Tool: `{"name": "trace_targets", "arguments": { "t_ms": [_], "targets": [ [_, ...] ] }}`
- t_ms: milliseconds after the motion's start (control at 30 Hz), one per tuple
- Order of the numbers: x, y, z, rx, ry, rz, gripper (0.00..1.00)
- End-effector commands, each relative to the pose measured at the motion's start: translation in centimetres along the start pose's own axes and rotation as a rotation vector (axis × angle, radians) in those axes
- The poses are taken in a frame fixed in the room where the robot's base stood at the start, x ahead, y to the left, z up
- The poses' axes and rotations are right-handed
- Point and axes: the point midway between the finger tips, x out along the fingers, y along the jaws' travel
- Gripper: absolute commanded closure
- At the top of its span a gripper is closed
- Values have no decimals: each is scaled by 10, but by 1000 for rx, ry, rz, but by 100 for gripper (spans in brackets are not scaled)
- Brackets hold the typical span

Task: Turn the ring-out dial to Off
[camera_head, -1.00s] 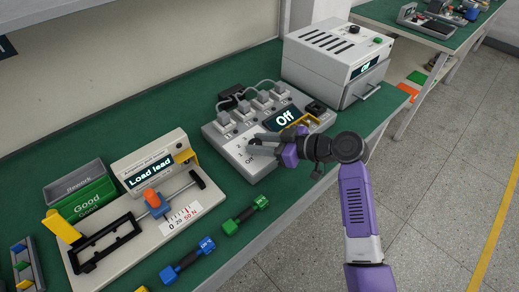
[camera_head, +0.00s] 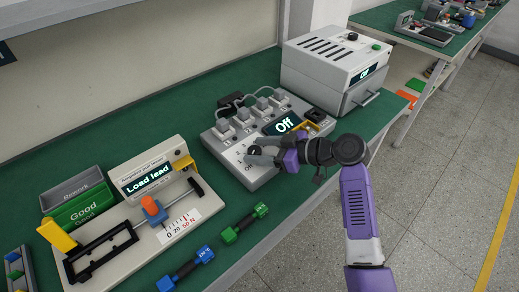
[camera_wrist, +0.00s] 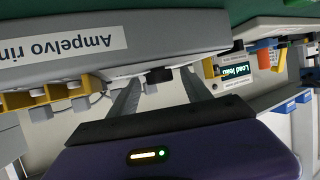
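The ring-out tester (camera_head: 222,151) is a grey box on the green bench, with a lit display (camera_head: 284,124) reading "Off". My gripper (camera_head: 250,154) is at its front left corner, where dial markings show around the fingers. In the wrist view, a small black knob (camera_wrist: 160,75), which looks like the dial, sits between and just beyond the two fingertips of my gripper (camera_wrist: 160,83). The fingers are apart, with a visible gap to the knob on both sides. The fingers partly cover the dial in the head view, so its pointer cannot be read.
Several grey plugs with cables stand along the tester's back, and a yellow bracket (camera_head: 304,126) is at its right. A grey oven-like box (camera_head: 325,70) stands behind. A load tester (camera_head: 148,167), green bin (camera_head: 84,210) and blue and green gauges lie left. Floor is clear at right.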

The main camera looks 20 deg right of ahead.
Motion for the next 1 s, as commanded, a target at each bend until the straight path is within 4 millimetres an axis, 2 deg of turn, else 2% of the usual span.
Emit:
{"name": "trace_targets", "arguments": {
  "t_ms": [167, 600, 733, 1000],
  "targets": [
    [-6, 1, 0, -1, 2, 2, 43],
    [-70, 1, 0, 1, 1, 2, 43],
    [-77, 0, 0, 0, 0, 1, 43],
    [-78, 0, 0, 0, 0, 0, 43]
  ]
}}
